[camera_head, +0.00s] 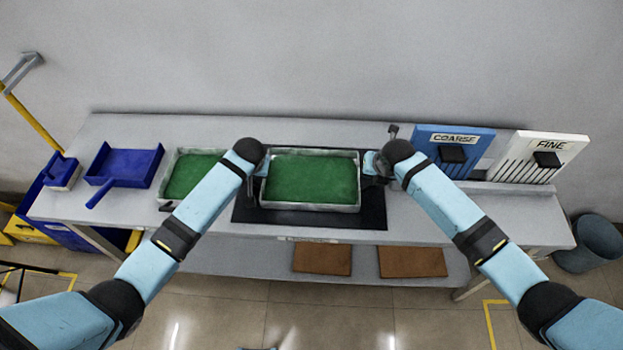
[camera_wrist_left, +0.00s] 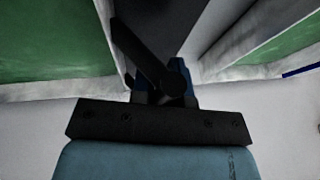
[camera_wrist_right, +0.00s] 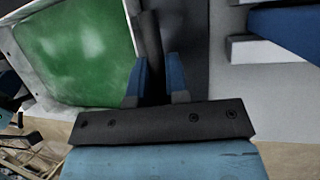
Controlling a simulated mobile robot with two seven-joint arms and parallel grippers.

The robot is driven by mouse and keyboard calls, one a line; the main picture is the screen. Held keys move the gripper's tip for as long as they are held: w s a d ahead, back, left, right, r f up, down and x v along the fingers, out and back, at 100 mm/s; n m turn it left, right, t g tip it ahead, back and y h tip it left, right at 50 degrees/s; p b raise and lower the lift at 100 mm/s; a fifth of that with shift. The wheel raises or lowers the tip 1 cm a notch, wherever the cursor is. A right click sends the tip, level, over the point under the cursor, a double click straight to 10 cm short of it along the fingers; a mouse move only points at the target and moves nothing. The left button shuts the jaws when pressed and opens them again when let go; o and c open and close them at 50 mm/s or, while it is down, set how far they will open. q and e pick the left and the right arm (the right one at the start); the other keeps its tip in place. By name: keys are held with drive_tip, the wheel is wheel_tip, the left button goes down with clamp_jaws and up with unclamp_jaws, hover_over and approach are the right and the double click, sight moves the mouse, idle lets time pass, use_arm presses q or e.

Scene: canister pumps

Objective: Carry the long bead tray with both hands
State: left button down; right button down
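The long tray (camera_head: 262,200) has a grey metal rim and a green fill, and it sits level on a black mat in the head view. Its green inside also shows in the left wrist view (camera_wrist_left: 50,45) and the right wrist view (camera_wrist_right: 80,50). My left gripper (camera_head: 262,167) is at its left end. In the left wrist view a dark bar handle crosses in front of the blue fingers (camera_wrist_left: 165,85), hiding their gap. My right gripper (camera_head: 370,164) is at the right end. Its blue fingers (camera_wrist_right: 158,80) stand apart, with a dark handle (camera_wrist_right: 150,40) between them.
A second green tray (camera_head: 180,178) sits just left of my left gripper. A blue COARSE rack (camera_head: 440,139) and a white FINE rack (camera_head: 560,140) stand right. The black mat (camera_head: 308,220) has bare room in front of the tray.

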use_arm(q)
drive_tip(key=shift+r, duration=0.15)
use_arm(e)
drive_tip(key=shift+r, duration=0.15)
